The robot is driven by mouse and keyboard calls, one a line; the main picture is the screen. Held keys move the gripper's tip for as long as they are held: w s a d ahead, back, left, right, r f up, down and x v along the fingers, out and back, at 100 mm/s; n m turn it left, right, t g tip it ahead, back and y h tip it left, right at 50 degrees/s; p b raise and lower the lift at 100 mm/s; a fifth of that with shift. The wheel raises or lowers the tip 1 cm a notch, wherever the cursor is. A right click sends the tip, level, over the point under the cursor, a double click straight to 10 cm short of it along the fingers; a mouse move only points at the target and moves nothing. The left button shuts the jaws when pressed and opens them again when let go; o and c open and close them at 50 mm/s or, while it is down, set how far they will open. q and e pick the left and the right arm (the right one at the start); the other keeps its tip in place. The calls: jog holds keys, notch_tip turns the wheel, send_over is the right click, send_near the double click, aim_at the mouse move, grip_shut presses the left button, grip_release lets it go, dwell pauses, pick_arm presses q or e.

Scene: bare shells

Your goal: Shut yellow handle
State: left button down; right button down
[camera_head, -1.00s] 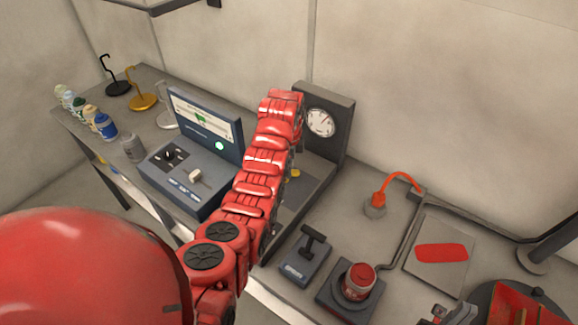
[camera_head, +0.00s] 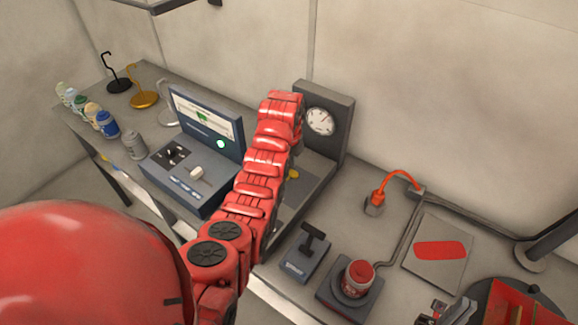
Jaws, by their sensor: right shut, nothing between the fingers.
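A small yellow part (camera_head: 293,174), perhaps the handle, shows just right of my red left arm, low on the dark gauge stand (camera_head: 338,135). The arm covers much of this stand, so I cannot tell how the handle is set. My left arm crosses the middle of the view and its end is beside the round gauge. Its gripper is hidden. My right gripper (camera_head: 440,310) seems to be the small grey shape at the bottom edge, shut and empty, well apart from the yellow part.
A blue-grey console (camera_head: 190,178) with a screen stands left of the arm. Bottles and hooks stand at the far left.

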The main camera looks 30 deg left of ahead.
pick_arm(q)
jog(key=shift+f, duration=0.1)
jog(key=c, duration=0.7)
grip_release()
jog(key=shift+r+p, duration=3.8)
jog(key=shift+r, duration=5)
jog(key=shift+s+f, duration=0.1)
jog(key=shift+f, duration=0.05)
